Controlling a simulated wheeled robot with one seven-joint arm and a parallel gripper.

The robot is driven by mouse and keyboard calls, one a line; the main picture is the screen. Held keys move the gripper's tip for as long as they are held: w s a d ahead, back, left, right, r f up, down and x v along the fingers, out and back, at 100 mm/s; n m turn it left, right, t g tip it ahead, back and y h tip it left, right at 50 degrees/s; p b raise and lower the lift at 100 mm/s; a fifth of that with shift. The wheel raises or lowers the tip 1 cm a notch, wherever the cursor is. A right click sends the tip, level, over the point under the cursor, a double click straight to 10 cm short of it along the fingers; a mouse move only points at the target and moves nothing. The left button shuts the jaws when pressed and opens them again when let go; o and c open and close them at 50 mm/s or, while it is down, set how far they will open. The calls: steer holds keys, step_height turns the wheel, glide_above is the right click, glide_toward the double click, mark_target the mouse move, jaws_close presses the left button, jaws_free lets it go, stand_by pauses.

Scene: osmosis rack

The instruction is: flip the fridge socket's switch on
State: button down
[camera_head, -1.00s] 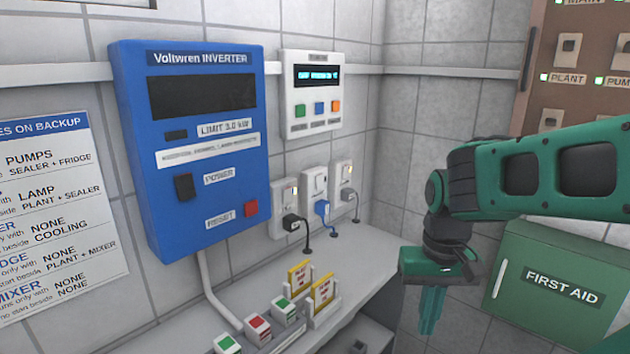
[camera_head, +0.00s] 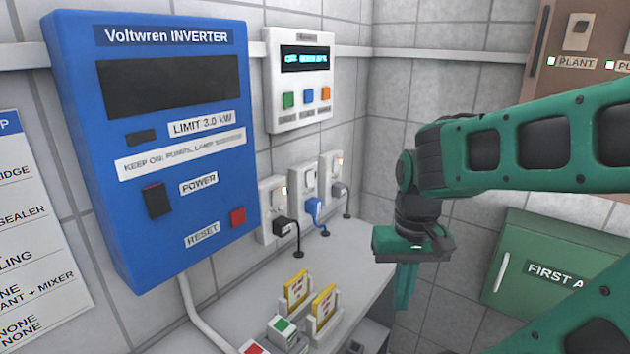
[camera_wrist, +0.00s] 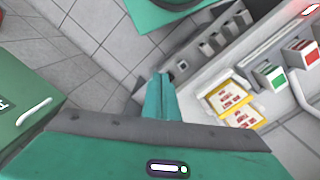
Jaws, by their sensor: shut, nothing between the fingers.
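Three white wall sockets sit in a row above the counter in the head view. The left socket (camera_head: 265,196) holds a black plug (camera_head: 284,228), the middle socket (camera_head: 300,178) a blue plug (camera_head: 313,208), and the right socket (camera_head: 326,166) a grey plug (camera_head: 340,189). Small lights show at the left and right sockets. I cannot read which one is the fridge's. My gripper (camera_head: 405,288) hangs fingers down, shut and empty, right of the counter and apart from the sockets. In the wrist view its closed green fingers (camera_wrist: 160,97) point past the counter's edge.
The blue inverter (camera_head: 160,225) and a white display panel (camera_head: 302,115) hang on the wall. Yellow cards (camera_head: 323,308) and coloured blocks (camera_head: 283,330) stand on the counter (camera_head: 350,255). A green first aid box (camera_head: 535,255) is at right. Air before the sockets is clear.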

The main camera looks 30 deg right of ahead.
steer(key=w+d+r+m+t+h, duration=0.1)
steer(key=w+r+m+t, duration=0.2)
steer(key=w+r, duration=0.6)
steer(key=w+d+r+m+t+h, duration=0.1)
steer(key=w+d+r+m+t, duration=0.1)
steer(key=w+r, duration=0.8)
steer(key=w+m+t, duration=0.1)
steer(key=w, duration=0.6)
steer(key=shift+d+t, duration=0.2)
steer(key=shift+t, duration=0.2)
